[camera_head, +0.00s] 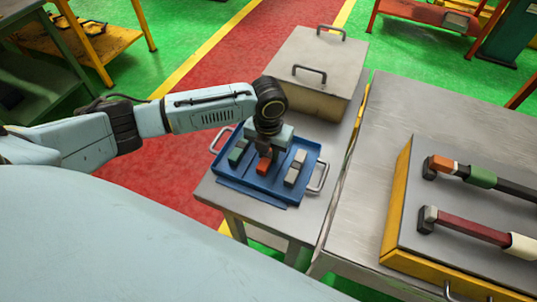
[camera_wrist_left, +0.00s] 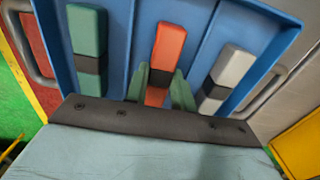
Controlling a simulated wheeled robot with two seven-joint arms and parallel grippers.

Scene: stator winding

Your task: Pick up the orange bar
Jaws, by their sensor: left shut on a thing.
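The orange bar (camera_head: 263,166) lies in the middle compartment of the blue tray (camera_head: 243,189), between a green bar (camera_head: 238,152) and a light grey bar (camera_head: 295,168). My left gripper (camera_head: 266,152) reaches down into the tray from above and is shut on the orange bar. In the left wrist view the orange bar (camera_wrist_left: 167,48) has a dark middle band, and the green fingers of my left gripper (camera_wrist_left: 160,90) stand on both sides of its near part. The bar's near end is partly hidden by the gripper. My right gripper is not in view.
The tray has metal handles and stands on a small metal table (camera_head: 218,197). A closed beige box (camera_head: 315,68) with handles stands behind it. To the right, a yellow-edged fixture (camera_head: 395,200) holds two long coloured bars. Dividers separate the tray's compartments.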

